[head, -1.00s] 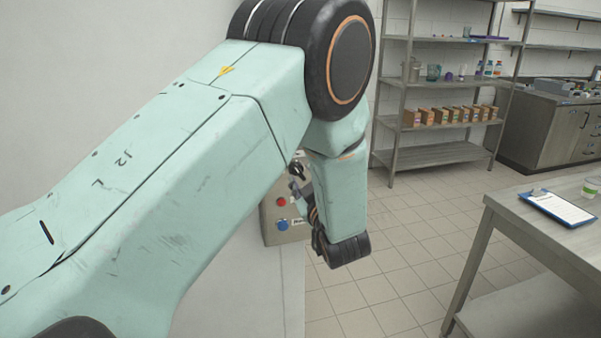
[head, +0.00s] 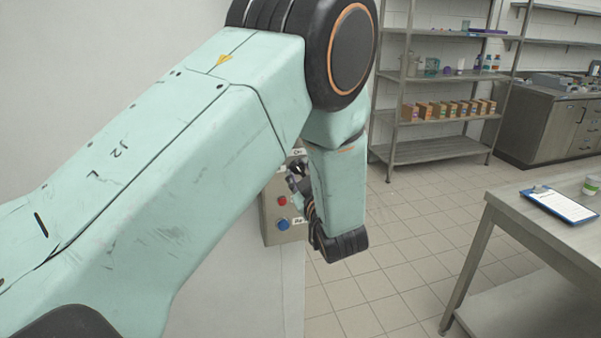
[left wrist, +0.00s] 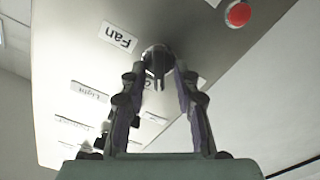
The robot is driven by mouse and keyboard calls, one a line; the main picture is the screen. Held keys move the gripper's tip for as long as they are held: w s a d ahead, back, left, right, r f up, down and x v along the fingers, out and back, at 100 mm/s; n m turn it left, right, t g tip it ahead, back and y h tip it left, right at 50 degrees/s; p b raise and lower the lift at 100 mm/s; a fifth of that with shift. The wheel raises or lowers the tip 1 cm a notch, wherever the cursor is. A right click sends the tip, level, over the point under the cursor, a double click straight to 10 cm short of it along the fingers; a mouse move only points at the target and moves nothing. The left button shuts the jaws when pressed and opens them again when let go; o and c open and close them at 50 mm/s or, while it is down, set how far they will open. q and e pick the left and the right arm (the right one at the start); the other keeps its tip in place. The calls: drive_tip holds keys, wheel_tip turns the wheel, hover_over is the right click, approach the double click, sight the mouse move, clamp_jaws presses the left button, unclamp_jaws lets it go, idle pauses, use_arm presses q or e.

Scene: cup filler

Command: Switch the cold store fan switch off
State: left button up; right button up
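The grey metal control box (head: 270,230) is on the white wall in the head view, partly covered by my left arm. In the left wrist view its panel carries a "Fan" label (left wrist: 117,37) beside a dark rotary switch (left wrist: 158,58) with a narrow grip. My left gripper (left wrist: 160,72) is open, with one fingertip on each side of this switch. A gap shows between the fingers and the narrow grip; I cannot tell whether they touch the rim. In the head view the left gripper (head: 299,180) is at the box, mostly hidden. My right gripper is out of view.
Other labels, including "Light" (left wrist: 88,92), are on the panel. A steel table (head: 515,215) with a clipboard (head: 558,204) stands right. The tiled floor between is clear.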

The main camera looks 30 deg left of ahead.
use_arm(q)
drive_tip(key=shift+w+d+f, duration=0.1)
drive_tip(key=shift+w+f, duration=0.1)
drive_tip(key=shift+w, duration=0.15)
drive_tip(key=shift+c, duration=2.3)
drive_tip(key=shift+s+r, duration=0.15)
drive_tip(key=shift+s, duration=0.15)
clamp_jaws()
drive_tip(key=shift+w, duration=0.1)
drive_tip(key=n+b, duration=0.2)
drive_tip(key=n, duration=0.1)
drive_tip(key=n+b, duration=0.3)
drive_tip(key=shift+f+n, duration=0.2)
drive_tip(key=shift+n, duration=0.1)
drive_tip(key=n+b, duration=0.5)
